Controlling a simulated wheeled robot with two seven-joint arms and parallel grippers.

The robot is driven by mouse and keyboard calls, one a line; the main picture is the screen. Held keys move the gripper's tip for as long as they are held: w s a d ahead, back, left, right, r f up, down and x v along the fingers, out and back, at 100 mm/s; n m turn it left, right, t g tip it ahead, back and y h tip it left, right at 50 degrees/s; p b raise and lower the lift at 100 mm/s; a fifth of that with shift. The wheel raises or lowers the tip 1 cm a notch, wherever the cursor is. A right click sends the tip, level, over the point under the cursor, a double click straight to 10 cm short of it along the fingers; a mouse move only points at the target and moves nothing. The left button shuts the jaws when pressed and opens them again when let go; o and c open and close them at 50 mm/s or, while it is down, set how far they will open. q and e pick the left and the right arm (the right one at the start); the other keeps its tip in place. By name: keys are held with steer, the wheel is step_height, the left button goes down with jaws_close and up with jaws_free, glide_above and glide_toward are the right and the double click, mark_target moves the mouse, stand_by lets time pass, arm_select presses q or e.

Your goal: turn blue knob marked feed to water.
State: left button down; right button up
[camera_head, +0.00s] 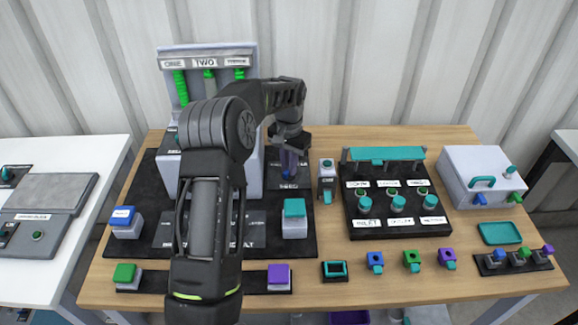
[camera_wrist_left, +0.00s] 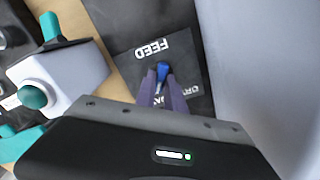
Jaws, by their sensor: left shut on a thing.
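The blue knob (camera_wrist_left: 162,69) sits on a black plate with a white FEED label (camera_wrist_left: 151,51), which reads upside down in the left wrist view. My left gripper (camera_wrist_left: 162,84) is shut on the knob, one purple-grey finger on each side of it. Other white lettering on the plate is partly covered by the fingers, so I cannot tell the knob's setting. In the head view my left gripper (camera_head: 289,164) points down at the FEED plate (camera_head: 290,186), just right of the grey cabinet; the knob is not clear there. My right gripper is not in view.
A grey unit with green columns (camera_head: 206,62) stands behind my left arm. A grey block with a teal button (camera_head: 327,180) is close right of the gripper. Farther right are a black button panel (camera_head: 395,215) and a white box (camera_head: 482,178).

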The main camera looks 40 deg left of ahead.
arm_select(q)
steer(key=shift+m, duration=0.3)
steer(key=c, duration=1.4)
jaws_free()
steer(key=shift+c, duration=0.2)
steer(key=shift+r, duration=0.1)
step_height(320, 180, up, 8)
steer(key=shift+f+b, duration=0.2)
steer(key=shift+b, duration=0.35)
steer(key=shift+d+f, duration=0.1)
